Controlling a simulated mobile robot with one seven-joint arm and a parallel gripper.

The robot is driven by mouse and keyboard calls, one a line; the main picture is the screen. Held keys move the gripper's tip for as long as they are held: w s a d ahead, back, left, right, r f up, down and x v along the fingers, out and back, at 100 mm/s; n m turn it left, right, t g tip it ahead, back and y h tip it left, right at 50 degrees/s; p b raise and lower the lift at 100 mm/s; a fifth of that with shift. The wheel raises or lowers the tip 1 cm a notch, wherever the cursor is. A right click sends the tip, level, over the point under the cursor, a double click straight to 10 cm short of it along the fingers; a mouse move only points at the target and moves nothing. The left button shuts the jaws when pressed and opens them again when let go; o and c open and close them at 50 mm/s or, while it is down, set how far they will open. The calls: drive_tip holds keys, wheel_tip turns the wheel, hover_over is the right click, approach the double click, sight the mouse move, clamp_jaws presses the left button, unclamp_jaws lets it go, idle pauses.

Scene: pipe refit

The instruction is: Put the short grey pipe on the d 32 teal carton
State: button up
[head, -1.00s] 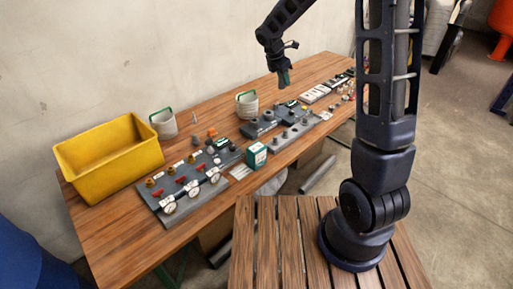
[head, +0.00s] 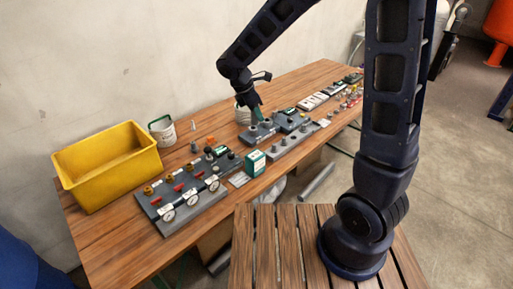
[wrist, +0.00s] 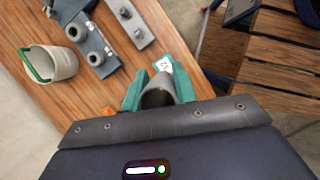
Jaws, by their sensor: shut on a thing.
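My gripper (wrist: 160,85) has teal fingers shut on the short grey pipe (wrist: 157,92), a dark grey cylinder seen nearly end-on in the wrist view. In the head view my gripper (head: 258,115) hangs over the far half of the bench, behind and above the grey fitting blocks; the pipe is too small to make out there. The teal carton (head: 255,163) with a white label stands upright near the bench's front edge, closer to the camera than my gripper.
A gauge and valve board (head: 185,192), a yellow bin (head: 108,165) and another bucket (head: 162,130) stand farther left.

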wheel_tip(320, 180, down, 15)
drive_tip(key=shift+f, duration=0.1)
idle(0.5)
drive_tip(key=shift+f, duration=0.1)
drive_tip(key=o, duration=1)
drive_tip(key=shift+c, duration=0.2)
